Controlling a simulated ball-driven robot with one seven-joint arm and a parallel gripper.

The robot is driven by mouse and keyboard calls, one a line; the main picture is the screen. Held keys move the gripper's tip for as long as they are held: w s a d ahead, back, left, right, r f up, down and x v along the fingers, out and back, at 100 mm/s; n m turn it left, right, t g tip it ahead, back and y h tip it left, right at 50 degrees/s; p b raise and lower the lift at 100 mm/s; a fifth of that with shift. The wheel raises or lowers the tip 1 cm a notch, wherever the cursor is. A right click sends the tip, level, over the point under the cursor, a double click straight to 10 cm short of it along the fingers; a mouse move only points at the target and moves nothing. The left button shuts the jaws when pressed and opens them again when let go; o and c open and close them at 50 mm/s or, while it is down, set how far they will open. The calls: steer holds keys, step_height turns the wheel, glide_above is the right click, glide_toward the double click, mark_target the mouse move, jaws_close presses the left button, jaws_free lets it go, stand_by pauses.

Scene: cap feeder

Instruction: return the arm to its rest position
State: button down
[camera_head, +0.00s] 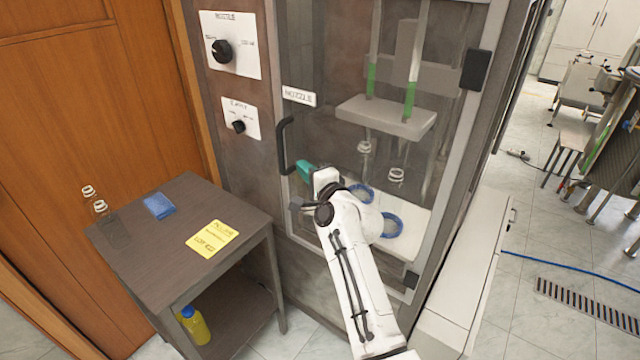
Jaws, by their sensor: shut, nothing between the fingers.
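My white arm reaches up from the bottom of the head view, in front of the cap feeder cabinet (240,170). The cabinet's glass door (330,130) looks closed. Part of the lower door is hidden behind my arm.
A dark side table (150,245) stands left, with clear bottles (100,207), a blue block (159,206) and a yellow note (212,239). A yellow bottle (194,325) is on its lower shelf. A white low cabinet (470,270) stands right. Open floor (570,250) lies beyond it.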

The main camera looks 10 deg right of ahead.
steer(key=s+d+f+n+g+h, duration=0.1)
steer(key=s+d+f+n+g, duration=0.25)
steer(key=s+f, duration=0.5)
steer(key=s+d+f+n+g+h, duration=0.15)
steer(key=s+d+f, duration=0.3)
steer(key=s, duration=0.65)
steer(key=s+d+f+n+g+h, duration=0.1)
steer(key=s+d+f+n+g, duration=0.3)
steer(key=s+f, duration=0.45)
steer(key=s+d+n+g+h, duration=0.1)
steer(key=s+d+n+g, duration=0.1)
steer(key=s, duration=1.2)
steer(key=s+d+f+n+g+h, duration=0.1)
steer(key=s+d+g, duration=0.3)
steer(key=s, duration=1)
steer(key=shift+s+d+f+n+g+h, duration=0.15)
steer(key=shift+s+n+g+h, duration=0.25)
steer(key=shift+n+h, duration=0.25)
steer(key=c, duration=1.9)
jaws_free()
steer(key=shift+w, duration=0.1)
